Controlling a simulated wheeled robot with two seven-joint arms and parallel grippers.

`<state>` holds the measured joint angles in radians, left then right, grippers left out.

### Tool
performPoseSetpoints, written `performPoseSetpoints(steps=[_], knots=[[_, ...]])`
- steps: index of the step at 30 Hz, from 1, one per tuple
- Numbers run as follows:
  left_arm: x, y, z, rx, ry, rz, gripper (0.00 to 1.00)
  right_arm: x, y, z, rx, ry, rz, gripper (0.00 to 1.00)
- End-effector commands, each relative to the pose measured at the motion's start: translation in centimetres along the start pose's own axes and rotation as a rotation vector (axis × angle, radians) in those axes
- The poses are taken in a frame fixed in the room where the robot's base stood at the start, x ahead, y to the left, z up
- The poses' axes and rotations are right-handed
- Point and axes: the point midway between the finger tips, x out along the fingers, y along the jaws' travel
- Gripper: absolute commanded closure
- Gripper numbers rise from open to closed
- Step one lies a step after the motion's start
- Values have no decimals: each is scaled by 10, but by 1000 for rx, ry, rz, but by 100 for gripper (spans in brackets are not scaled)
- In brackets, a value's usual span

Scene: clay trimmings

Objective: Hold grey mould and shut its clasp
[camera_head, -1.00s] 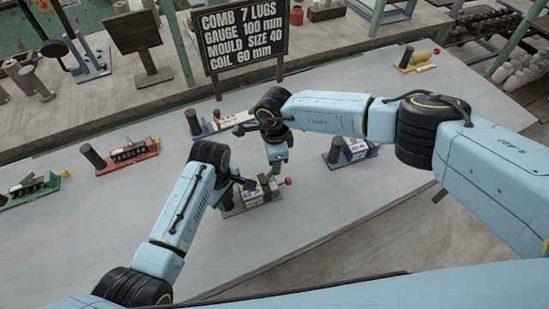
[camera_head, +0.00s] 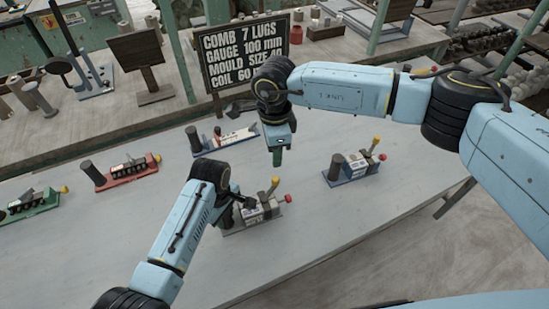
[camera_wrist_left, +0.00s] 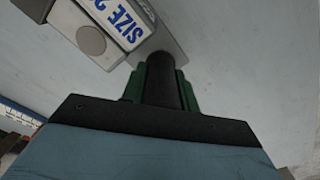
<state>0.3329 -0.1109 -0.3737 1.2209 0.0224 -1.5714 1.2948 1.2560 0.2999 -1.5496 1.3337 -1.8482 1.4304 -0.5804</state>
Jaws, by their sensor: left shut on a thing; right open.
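The grey mould (camera_head: 262,214) stands on the table, with a white label, a red knob (camera_head: 287,198) and a yellow-tipped lever (camera_head: 272,187) that sticks up at a tilt. My left gripper (camera_head: 238,202) is shut on the mould's black upright post. In the left wrist view the green fingers (camera_wrist_left: 160,88) close around the black post (camera_wrist_left: 161,80), beside a blue-lettered label reading "SIZE" and a cut-off figure. My right gripper (camera_head: 277,156) is open and empty, pointing down above the table, behind the grey mould and apart from it. Whether the clasp is fastened cannot be told.
A blue mould (camera_head: 352,168) with a raised yellow-tipped lever stands to the right. Another blue one (camera_head: 222,140), a red one (camera_head: 128,172) and a green one (camera_head: 35,204) stand behind and left. A black sign (camera_head: 245,52) stands at the back. The table front is clear.

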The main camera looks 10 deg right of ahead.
Motion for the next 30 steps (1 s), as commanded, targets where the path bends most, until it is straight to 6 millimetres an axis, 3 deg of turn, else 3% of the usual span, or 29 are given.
performPoseSetpoints(steps=[13,14,18,30], knots=[[-1,0,0,-1,1,1,100,-4,0,0,0,0,0,59],[-1,0,0,-1,1,1,66,-4,0,0,0,0,0,59],[0,0,0,-1,1,1,48,-4,0,0,0,0,0,59],[-6,1,0,0,1,3,45,-4,0,0,0,0,0,59]])
